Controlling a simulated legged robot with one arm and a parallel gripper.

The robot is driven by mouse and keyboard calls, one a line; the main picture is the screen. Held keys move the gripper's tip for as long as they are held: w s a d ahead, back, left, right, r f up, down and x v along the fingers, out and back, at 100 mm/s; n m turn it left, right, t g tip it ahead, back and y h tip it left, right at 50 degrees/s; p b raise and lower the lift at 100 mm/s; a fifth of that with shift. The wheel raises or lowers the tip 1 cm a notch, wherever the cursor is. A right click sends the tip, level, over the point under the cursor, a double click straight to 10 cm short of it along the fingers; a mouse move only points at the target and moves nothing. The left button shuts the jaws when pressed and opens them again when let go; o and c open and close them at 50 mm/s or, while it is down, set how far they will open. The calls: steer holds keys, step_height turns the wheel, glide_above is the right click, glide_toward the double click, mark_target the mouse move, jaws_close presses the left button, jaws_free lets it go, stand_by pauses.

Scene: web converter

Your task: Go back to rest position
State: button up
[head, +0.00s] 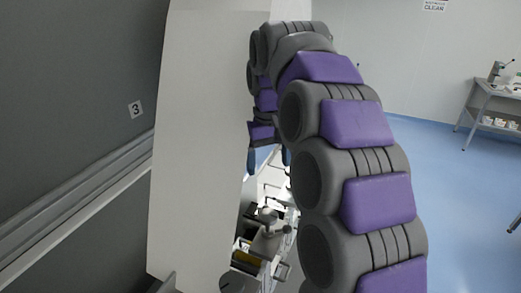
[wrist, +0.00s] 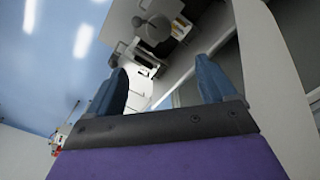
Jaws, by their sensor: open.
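My arm, grey with purple pads, reaches up and forward through the middle of the head view, then bends down at its far end. My gripper (head: 268,160) hangs there with two blue fingers, partly hidden behind the nearer arm links. In the wrist view my gripper (wrist: 163,85) has its two blue fingers spread apart, with nothing between them. Beyond the fingers is white and grey machinery (wrist: 160,30), which also shows below the gripper in the head view (head: 265,235).
A tall pale panel (head: 200,130) stands close to the left of my arm. A dark wall (head: 75,90) with a rail (head: 80,205) and a "3" label is further left. The blue floor (head: 450,190) is open at right. A table (head: 490,105) with equipment stands at the far right.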

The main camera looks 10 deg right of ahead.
steer(key=s+f+m+g+b, duration=0.1)
steer(key=s+f+b, duration=0.5)
steer(key=s+f, duration=0.9)
steer(key=s+f+m+b, duration=0.1)
steer(key=s+f+b, duration=0.6)
steer(key=s+f, duration=0.8)
steer(key=s, duration=0.4)
steer(key=shift+s+g, duration=0.2)
steer(key=shift+g, duration=0.2)
steer(key=shift+d, duration=0.1)
